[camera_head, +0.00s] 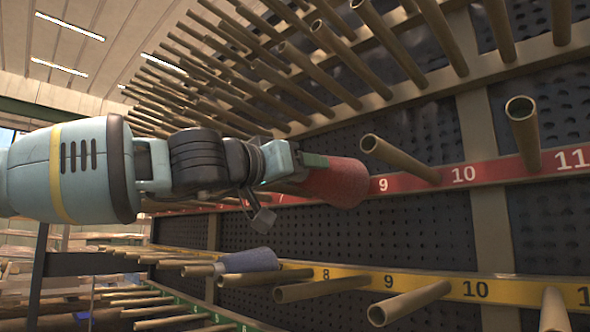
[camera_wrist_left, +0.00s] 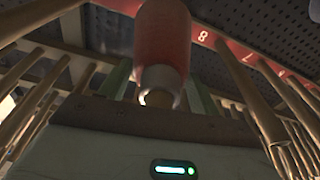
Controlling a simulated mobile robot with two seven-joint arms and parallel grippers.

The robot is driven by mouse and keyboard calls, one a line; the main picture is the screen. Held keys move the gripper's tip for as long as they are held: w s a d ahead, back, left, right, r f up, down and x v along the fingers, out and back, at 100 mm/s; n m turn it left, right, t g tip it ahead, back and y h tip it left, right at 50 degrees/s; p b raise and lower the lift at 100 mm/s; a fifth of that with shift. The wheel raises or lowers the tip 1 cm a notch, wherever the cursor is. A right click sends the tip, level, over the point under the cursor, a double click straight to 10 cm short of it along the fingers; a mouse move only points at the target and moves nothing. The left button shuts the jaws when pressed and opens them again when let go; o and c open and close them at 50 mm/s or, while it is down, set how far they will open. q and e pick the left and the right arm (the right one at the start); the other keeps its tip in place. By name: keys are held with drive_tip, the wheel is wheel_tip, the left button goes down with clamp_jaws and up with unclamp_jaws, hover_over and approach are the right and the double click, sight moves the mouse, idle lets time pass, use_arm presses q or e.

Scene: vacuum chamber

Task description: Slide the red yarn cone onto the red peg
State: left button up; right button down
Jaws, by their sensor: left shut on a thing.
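The red yarn cone (camera_head: 338,182) is in my left gripper (camera_head: 305,168), to the left of the number 9 on the red rail (camera_head: 415,180). In the left wrist view the cone (camera_wrist_left: 162,42) lies between the two fingers (camera_wrist_left: 158,88), its hollow near end facing the camera. A tan surface shows inside that hollow end; I cannot tell whether it is a peg or the cone's core. The cone's far end is close to the red rail, and any peg behind it is hidden. A bare red-row peg (camera_head: 400,160) stands right of the cone. My right gripper is out of view.
A blue cone (camera_head: 248,260) sits on a yellow-row peg below my left arm. Several bare pegs stick out along the yellow rail (camera_head: 350,276). Rows of tan pegs (camera_head: 335,55) crowd the space above, and pegs (camera_wrist_left: 262,110) flank the gripper in the wrist view.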

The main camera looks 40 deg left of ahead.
use_arm(q)
drive_tip(key=shift+w+d, duration=0.1)
drive_tip(key=shift+w, duration=0.3)
drive_tip(key=o, duration=1.6)
drive_tip(key=shift+r, duration=0.1)
drive_tip(key=shift+o, duration=0.7)
drive_tip(key=s+f, duration=0.1)
drive_tip(key=s, duration=0.6)
drive_tip(key=shift+s+a, duration=0.25)
drive_tip(key=shift+s, duration=0.15)
drive_tip(key=shift+f, duration=0.1)
